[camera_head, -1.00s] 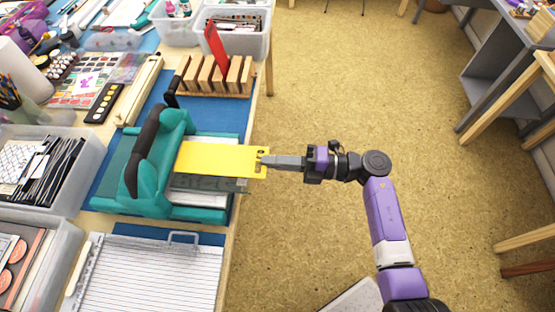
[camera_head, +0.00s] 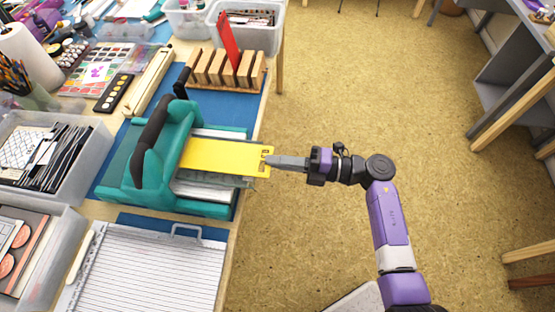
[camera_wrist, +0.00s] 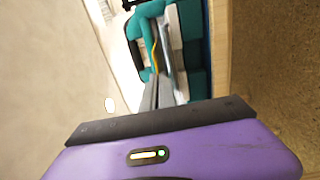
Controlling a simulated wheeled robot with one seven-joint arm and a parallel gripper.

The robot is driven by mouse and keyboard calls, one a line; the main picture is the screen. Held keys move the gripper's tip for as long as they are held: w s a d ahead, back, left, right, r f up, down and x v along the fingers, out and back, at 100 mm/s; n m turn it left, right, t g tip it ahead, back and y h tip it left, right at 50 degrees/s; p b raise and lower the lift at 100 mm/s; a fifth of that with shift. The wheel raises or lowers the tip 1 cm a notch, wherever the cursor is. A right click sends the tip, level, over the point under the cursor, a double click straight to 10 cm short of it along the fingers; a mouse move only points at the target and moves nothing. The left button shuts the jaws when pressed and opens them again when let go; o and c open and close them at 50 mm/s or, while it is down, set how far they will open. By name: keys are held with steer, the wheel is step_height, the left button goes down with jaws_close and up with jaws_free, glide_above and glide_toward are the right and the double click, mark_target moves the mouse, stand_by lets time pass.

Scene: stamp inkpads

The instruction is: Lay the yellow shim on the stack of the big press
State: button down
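The big press (camera_head: 145,170) is a teal frame with a black handle, lying on the blue mat at the table's edge. The yellow shim (camera_head: 225,157) is a flat plate; its left part reaches into the press, over the stack of pale and grey-green sheets (camera_head: 210,188). My gripper (camera_head: 270,162) is shut on the shim's right end, outside the press. In the wrist view, the shim (camera_wrist: 155,47) shows edge-on ahead of my fingers (camera_wrist: 160,95), beside the teal press (camera_wrist: 190,40). Whether the shim touches the stack cannot be told; its left end is hidden by the press.
A wooden rack (camera_head: 225,72) with a red piece stands behind the press. Clear bins (camera_head: 50,145) stand to the left. The floor right of the table is open around my arm.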

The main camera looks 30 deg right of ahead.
steer(key=shift+f+b, duration=0.3)
steer(key=shift+f, duration=0.5)
stand_by(0.8)
steer(key=c, duration=1.6)
jaws_free()
steer(key=shift+v, duration=2.45)
steer(key=b+v, duration=0.2)
steer(key=v, duration=0.5)
steer(key=shift+s+d, duration=0.25)
steer(key=shift+d, duration=0.1)
